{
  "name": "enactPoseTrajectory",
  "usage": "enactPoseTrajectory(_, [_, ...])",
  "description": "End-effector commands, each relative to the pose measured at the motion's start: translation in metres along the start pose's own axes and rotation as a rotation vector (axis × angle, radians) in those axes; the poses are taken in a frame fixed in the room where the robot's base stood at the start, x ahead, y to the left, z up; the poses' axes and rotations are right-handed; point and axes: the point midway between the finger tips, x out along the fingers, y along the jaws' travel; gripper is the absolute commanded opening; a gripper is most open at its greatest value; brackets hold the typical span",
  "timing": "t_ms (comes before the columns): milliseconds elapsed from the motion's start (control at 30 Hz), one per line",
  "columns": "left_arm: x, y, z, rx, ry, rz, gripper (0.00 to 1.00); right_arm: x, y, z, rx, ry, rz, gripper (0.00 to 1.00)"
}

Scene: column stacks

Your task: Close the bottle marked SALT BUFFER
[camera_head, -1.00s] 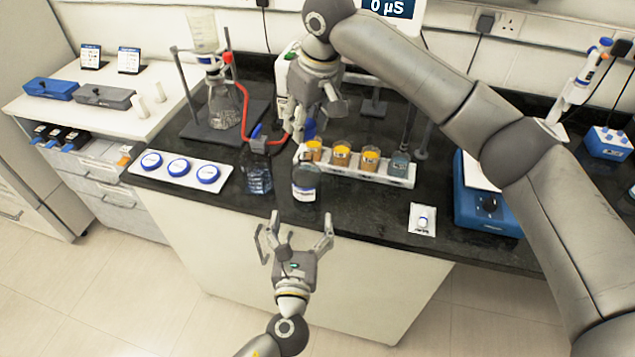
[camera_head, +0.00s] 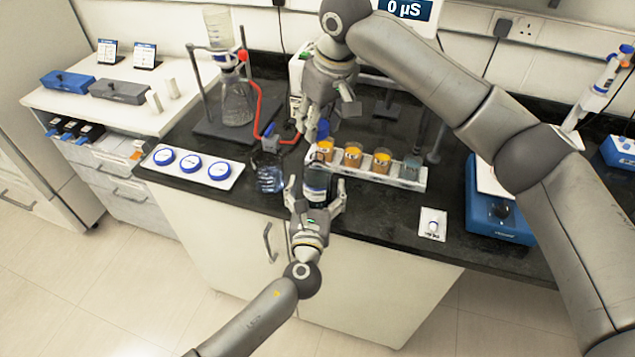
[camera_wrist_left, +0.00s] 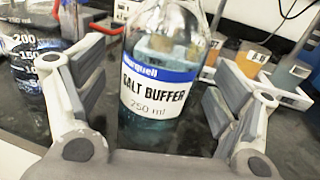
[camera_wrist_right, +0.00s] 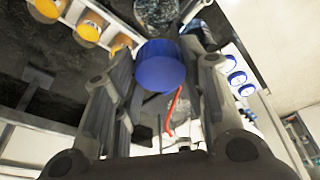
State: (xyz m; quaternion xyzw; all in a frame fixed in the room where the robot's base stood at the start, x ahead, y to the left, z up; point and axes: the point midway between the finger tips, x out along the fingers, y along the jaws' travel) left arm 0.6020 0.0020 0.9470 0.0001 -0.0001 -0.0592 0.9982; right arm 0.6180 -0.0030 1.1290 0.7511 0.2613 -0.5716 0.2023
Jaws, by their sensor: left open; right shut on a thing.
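The bottle marked SALT BUFFER (camera_head: 317,180) stands upright near the front edge of the dark bench. Its label (camera_wrist_left: 155,88) is readable in the left wrist view, with bluish liquid inside; its top is cut off there. My left gripper (camera_head: 316,192) is open, with its fingers on either side of the bottle and gaps visible in the left wrist view (camera_wrist_left: 150,110). My right gripper (camera_head: 330,122) is shut on a blue cap (camera_wrist_right: 160,65), held behind and above the bottle; the cap also shows in the head view (camera_head: 323,130).
A graduated vessel of blue liquid (camera_head: 269,178) stands just left of the bottle. A white rack (camera_head: 405,180) of several jars is close behind right. A white tray (camera_head: 236,180) holds three blue caps at left. A blue-based balance (camera_head: 495,215) stands at right.

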Motion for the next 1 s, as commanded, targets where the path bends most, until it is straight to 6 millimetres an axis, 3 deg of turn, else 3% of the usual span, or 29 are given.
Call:
enactPoseTrajectory(200, [0.019,0.000,0.000,0.000,0.001,0.001,0.86,0.000,0.000,0.000,0.000,0.000,0.000,0.29])
enactPoseTrajectory(567, [0.022,0.000,0.000,-0.001,0.001,0.000,0.86,0.000,0.000,0.000,0.000,0.000,0.000,0.29])
enactPoseTrajectory(1000, [0.022,0.000,-0.001,0.000,0.001,0.000,0.30,0.000,0.000,0.000,0.000,0.000,0.000,0.29])
